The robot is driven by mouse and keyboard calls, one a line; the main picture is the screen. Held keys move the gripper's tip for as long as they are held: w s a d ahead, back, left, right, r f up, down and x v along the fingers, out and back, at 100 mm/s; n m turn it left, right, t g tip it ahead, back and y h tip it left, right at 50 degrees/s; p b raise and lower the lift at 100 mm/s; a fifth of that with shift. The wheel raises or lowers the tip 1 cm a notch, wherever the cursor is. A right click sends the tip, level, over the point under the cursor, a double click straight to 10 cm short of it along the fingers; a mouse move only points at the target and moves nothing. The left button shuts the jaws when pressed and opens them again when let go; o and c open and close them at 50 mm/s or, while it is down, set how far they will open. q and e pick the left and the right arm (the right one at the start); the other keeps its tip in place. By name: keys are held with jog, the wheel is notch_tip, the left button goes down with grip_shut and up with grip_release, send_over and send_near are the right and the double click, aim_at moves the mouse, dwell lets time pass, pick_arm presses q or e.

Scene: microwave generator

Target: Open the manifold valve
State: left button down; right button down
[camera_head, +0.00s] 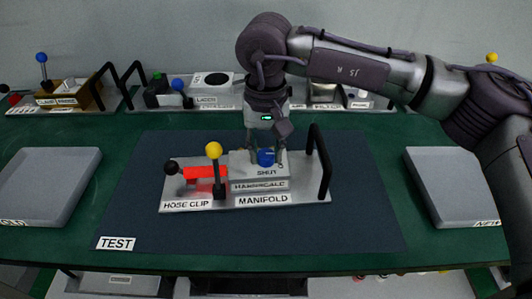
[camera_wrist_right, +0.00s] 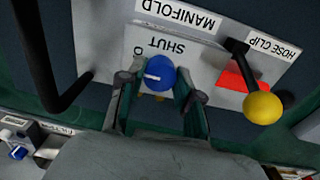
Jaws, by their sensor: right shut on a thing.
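The manifold (camera_head: 258,184) is a light grey block on a plate, on the dark mat marked TEST. Its valve is a round blue knob (camera_head: 266,157) with a white mark, next to a SHUT label. In the right wrist view the blue knob (camera_wrist_right: 158,76) sits between my two fingers, and its white mark points left in that picture. My right gripper (camera_head: 264,150) comes down from above and is shut on the knob. The wrist view shows the gripper (camera_wrist_right: 160,88) from close by. My left gripper is not in view.
A yellow-knobbed lever (camera_head: 214,152) and a red hose clip part (camera_head: 204,172) stand left of the valve. A black handle (camera_head: 320,160) rises at right. Grey trays lie left (camera_head: 50,185) and right (camera_head: 452,188). Other modules line the back. The front mat is clear.

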aim_at(265, 154)
jog(key=shift+n, duration=0.3)
jog(key=c, duration=0.8)
grip_release()
jog(key=shift+o, duration=0.2)
notch_tip(265, 154, up, 12)
